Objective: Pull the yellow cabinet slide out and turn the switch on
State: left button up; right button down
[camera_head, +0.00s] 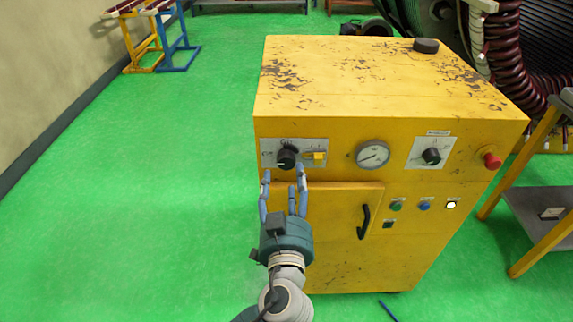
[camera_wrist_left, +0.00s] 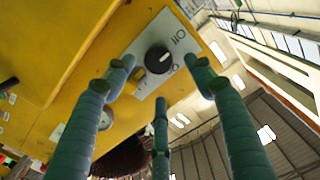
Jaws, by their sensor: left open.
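The yellow cabinet (camera_head: 330,152) stands on the green floor in the middle of the head view. On its upper front left is a plate with a black rotary switch (camera_head: 286,158) and a small yellow slide (camera_head: 318,156) to its right. My left gripper (camera_head: 283,178) is open, its fingers pointing up at the switch plate from just below. In the left wrist view the black switch (camera_wrist_left: 158,59) sits between the spread fingers (camera_wrist_left: 160,85), with Off lettering beside it. The slide (camera_wrist_left: 122,75) shows partly near a finger. I cannot tell whether any finger touches. My right gripper is not in view.
The cabinet front also carries a gauge (camera_head: 373,155), a second black knob (camera_head: 431,156), a red button (camera_head: 492,161) and a black door handle (camera_head: 363,221). A grey-topped table (camera_head: 540,212) stands at the right.

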aim_at(286, 163)
pick_arm(q)
jog(key=shift+w+p, duration=0.45)
jog(key=shift+w, duration=1.95)
jog(key=shift+d, duration=0.1)
jog(key=c, duration=1.1)
